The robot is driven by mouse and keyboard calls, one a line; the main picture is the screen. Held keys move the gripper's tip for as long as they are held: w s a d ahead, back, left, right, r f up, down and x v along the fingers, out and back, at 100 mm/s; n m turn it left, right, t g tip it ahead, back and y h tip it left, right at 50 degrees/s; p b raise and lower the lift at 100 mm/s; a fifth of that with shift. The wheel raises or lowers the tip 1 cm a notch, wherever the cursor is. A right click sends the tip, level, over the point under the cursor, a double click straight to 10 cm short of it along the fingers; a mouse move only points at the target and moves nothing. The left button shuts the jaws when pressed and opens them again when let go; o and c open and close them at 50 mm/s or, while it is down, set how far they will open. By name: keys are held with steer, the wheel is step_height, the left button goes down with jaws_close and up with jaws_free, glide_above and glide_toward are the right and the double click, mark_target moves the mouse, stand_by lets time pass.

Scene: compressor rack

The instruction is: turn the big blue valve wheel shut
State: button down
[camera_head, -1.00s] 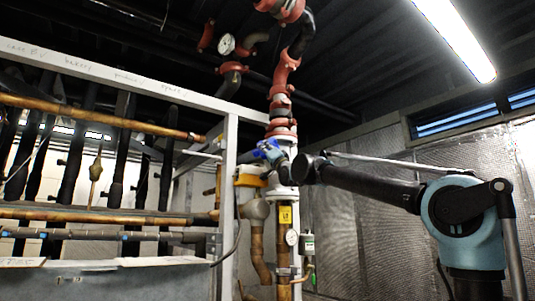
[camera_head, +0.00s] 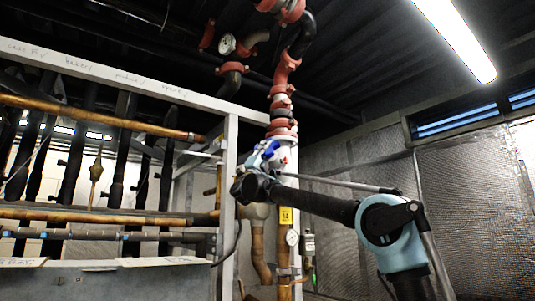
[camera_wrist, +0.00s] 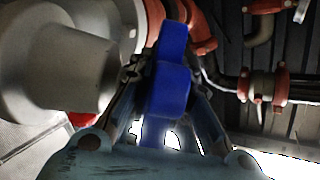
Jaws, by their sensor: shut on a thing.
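The big blue valve wheel (camera_head: 267,150) is on the vertical pipe in the middle of the head view, partly hidden behind my gripper and wrist. In the wrist view the blue rim (camera_wrist: 170,85) runs upright between my two fingers. My gripper (camera_wrist: 165,90) is shut on this rim, one finger on each side. In the head view my gripper (camera_head: 258,160) is at the wheel, with the arm reaching in from the right. The rest of the wheel cannot be made out.
A pale valve body (camera_wrist: 70,65) fills the left of the wrist view, close to my fingers. A white frame post (camera_head: 229,190) stands just left of the wheel. The right side is open before a silvery wall.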

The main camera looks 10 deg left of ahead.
steer(key=shift+w+m+g+h, duration=0.1)
steer(key=shift+m+g+h, duration=5.4)
steer(key=shift+m+h, duration=0.25)
steer(key=shift+d+m+g+h, duration=0.1)
steer(key=shift+m+g+h, duration=0.55)
steer(key=shift+m+g, duration=1.65)
steer(key=shift+r+n+g, duration=0.1)
steer(key=shift+n+g, duration=0.2)
steer(key=shift+n, duration=0.05)
steer(key=c, duration=1.8)
jaws_free()
steer(key=shift+w, duration=0.1)
steer(key=shift+o, duration=0.2)
steer(key=v, duration=0.7)
steer(key=shift+f, duration=0.25)
